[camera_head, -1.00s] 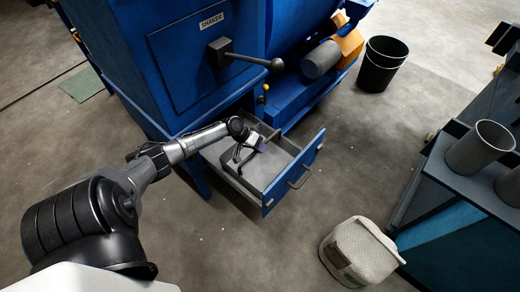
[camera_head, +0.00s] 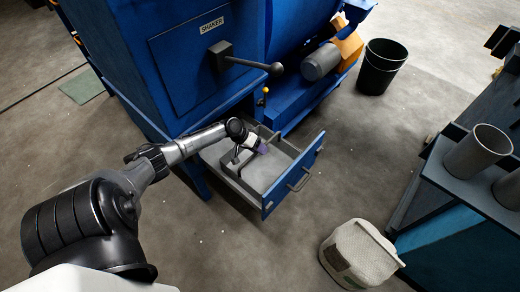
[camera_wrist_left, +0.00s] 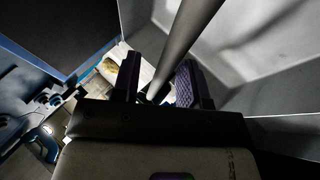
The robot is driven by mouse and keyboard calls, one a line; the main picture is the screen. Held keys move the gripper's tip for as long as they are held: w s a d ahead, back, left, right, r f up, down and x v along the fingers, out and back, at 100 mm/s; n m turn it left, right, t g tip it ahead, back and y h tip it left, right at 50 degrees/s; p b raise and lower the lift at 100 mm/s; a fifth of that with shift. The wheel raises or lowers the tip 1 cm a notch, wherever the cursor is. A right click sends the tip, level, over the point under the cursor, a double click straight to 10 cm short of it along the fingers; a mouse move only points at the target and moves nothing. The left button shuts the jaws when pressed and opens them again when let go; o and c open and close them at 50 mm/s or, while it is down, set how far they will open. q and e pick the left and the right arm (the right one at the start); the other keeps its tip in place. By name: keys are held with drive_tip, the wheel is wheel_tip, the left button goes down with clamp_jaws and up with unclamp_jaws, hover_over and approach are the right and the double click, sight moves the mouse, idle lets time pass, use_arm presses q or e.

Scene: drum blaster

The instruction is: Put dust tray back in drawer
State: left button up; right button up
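The grey dust tray (camera_head: 235,168) sits inside the pulled-out blue-fronted drawer (camera_head: 295,178), towards its cabinet side. My left gripper (camera_head: 257,147) is over the tray, at its handle bar. In the left wrist view, the grey bar (camera_wrist_left: 190,35) runs between the two purple-padded fingers (camera_wrist_left: 160,85), with a gap visible beside it, so the gripper looks open around it. Light grey walls (camera_wrist_left: 270,45) also show there. The arm and gripper hide part of the tray's far side. My right gripper is not in view.
The blue shaker cabinet (camera_head: 200,60), with its lever (camera_head: 245,62), rises above the drawer. A black bin (camera_head: 382,65) stands behind to the right. A pale bag-like container (camera_head: 360,252) is on the floor at front right, near a bench with grey cylinders (camera_head: 478,150). Floor before the drawer is clear.

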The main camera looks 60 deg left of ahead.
use_arm(q)
drive_tip(key=p+v, duration=0.3)
drive_tip(key=v, duration=0.3)
drive_tip(key=shift+s+a+r, duration=0.2)
drive_tip(key=shift+r, duration=0.15)
